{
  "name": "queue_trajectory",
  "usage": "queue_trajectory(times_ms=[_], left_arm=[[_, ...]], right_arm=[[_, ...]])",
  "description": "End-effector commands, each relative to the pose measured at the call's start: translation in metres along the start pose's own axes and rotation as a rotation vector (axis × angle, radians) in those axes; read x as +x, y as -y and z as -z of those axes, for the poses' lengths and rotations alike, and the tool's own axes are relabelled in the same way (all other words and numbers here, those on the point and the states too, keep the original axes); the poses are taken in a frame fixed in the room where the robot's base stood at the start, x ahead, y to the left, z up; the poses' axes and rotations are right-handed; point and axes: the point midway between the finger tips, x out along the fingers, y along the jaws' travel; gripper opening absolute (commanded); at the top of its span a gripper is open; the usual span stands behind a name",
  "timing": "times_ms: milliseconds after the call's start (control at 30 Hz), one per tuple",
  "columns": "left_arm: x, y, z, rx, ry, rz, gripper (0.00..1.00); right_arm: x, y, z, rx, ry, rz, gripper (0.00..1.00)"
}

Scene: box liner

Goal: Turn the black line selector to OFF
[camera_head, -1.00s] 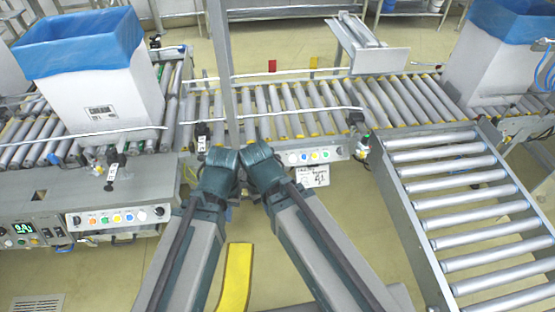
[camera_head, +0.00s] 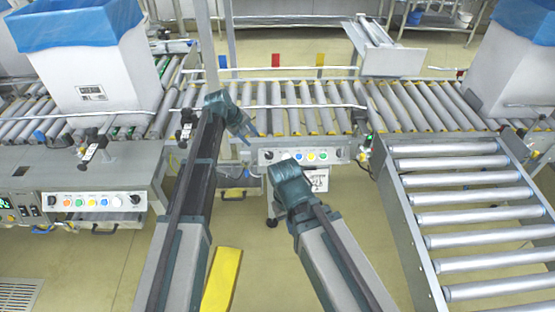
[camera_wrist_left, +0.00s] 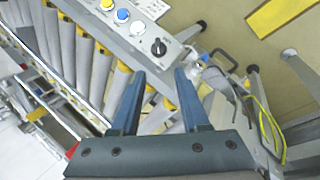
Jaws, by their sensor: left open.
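A black selector knob (camera_head: 268,155) sits at the left end of the button panel (camera_head: 282,160) on the middle conveyor's front. In the left wrist view the knob (camera_wrist_left: 158,47) shows a pale pointer mark, beside white, blue and yellow buttons; its labels are too small to read. My left gripper (camera_head: 250,132) is open and empty, up and left of the knob in the head view. In the left wrist view its fingertips (camera_wrist_left: 160,74) are apart, with the knob beyond the gap.
Another button panel (camera_head: 105,201) with a black knob (camera_head: 135,199) is on the left bench. White bins with blue liners (camera_head: 100,75) stand at left and right. A roller ramp (camera_head: 460,215) takes up the right. A yellow strip (camera_head: 222,280) lies on the floor.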

Motion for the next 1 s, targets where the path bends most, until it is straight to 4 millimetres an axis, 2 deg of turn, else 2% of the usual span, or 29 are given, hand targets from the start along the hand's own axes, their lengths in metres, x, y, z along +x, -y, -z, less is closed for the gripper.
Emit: queue_trajectory(times_ms=[67, 267, 467, 1000], left_arm=[[0.002, -0.001, 0.006, -0.016, -0.002, -0.01, 0.45], [0.003, -0.001, 0.005, -0.016, -0.002, -0.01, 0.45], [0.017, 0.0, 0.005, -0.014, -0.002, -0.009, 0.45], [0.097, 0.001, 0.005, -0.013, -0.001, -0.008, 0.45]], right_arm=[[0.002, 0.0, 0.0, 0.0, 0.0, 0.0, 0.0], [0.003, 0.001, 0.0, 0.0, 0.0, 0.0, 0.0], [0.016, 0.002, 0.001, 0.0, 0.0, 0.0, 0.0], [0.087, 0.008, 0.005, 0.0, 0.0, 0.0, 0.0]])
